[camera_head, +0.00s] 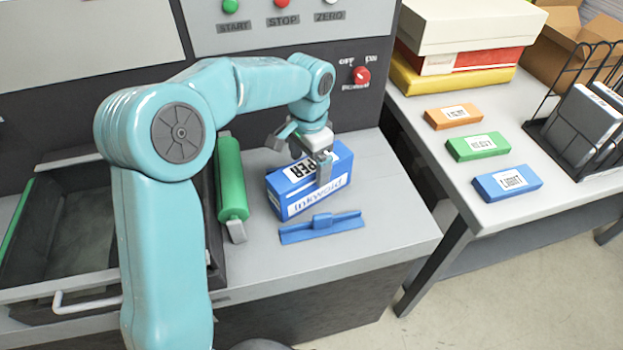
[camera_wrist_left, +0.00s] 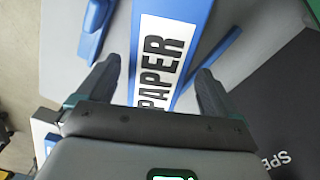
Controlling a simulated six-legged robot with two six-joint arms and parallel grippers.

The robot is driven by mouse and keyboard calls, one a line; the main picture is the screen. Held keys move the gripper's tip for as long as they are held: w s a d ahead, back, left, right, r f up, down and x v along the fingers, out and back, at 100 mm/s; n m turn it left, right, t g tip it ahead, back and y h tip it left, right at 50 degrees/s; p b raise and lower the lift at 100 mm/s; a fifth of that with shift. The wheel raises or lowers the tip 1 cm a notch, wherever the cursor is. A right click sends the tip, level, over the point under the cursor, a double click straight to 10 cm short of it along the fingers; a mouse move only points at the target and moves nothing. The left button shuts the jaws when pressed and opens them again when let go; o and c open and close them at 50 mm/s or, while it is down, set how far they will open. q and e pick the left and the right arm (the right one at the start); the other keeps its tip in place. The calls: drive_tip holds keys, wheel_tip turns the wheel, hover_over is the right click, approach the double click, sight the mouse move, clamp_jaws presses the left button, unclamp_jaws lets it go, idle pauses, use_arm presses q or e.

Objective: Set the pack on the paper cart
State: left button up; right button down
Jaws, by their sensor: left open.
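The pack, a blue box marked PAPER on top and Inkwaid on its side, stands on the grey ledge of the machine in the head view (camera_head: 333,195). In the left wrist view, the pack's top label (camera_wrist_left: 163,55) fills the middle. My left gripper (camera_head: 308,160) is above the pack, jaws open. In the wrist view its two fingers (camera_wrist_left: 155,85) appear on either side of the pack; contact cannot be told. My right gripper is not in view. I cannot identify a paper cart in either view.
A green roller (camera_head: 230,180) and an open dark drawer (camera_head: 70,225) lie left of the pack. A blue bar-shaped piece (camera_head: 322,227) lies in front. At right, a grey table (camera_head: 455,185) carries label blocks, stacked boxes and a wire rack (camera_head: 590,115). A gap separates ledge and table.

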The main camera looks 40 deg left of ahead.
use_arm(q)
wheel_tip(320, 180, down, 6)
drive_tip(key=shift+w+d+r+p, duration=0.15)
drive_tip(key=shift+r+p, duration=0.1)
drive_tip(key=shift+p, duration=0.05)
drive_tip(key=shift+d+r, duration=0.1)
drive_tip(key=c, duration=1.5)
clamp_jaws()
drive_tip(key=shift+r, duration=0.1)
